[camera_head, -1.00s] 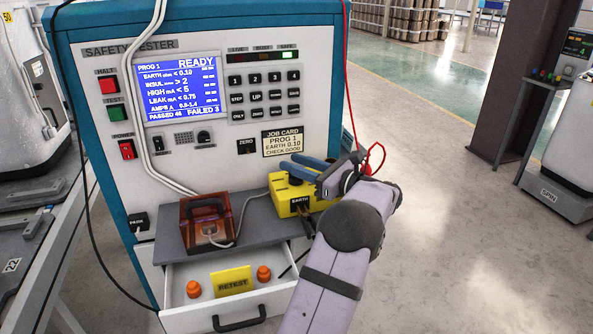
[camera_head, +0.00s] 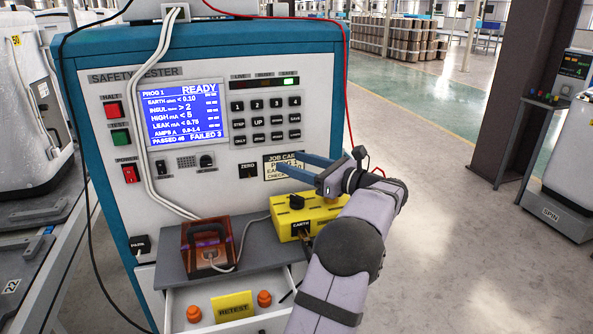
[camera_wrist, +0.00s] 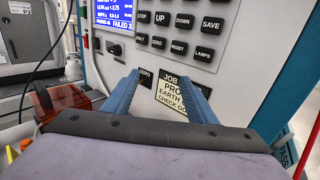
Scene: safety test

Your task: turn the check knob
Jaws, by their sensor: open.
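A yellow box (camera_head: 285,223) labelled EARTH sits at the right of the grey shelf, with a black knob (camera_head: 296,201) on its top; no label reading "check" shows on it. My gripper (camera_head: 289,163) is above and behind this box, apart from the knob, its blue fingers pointing left in front of the job card (camera_head: 270,172). In the wrist view, the fingers are spread apart and empty, with the job card (camera_wrist: 172,96) between and behind them. The yellow box does not show clearly there.
A brown transparent-lidded box (camera_head: 208,238) with a grey cable stands left of the yellow box. Below is an open drawer with a RETEST card (camera_head: 232,306) and orange knobs (camera_head: 264,298). The tester panel (camera_head: 245,150) rises close behind; open floor lies right.

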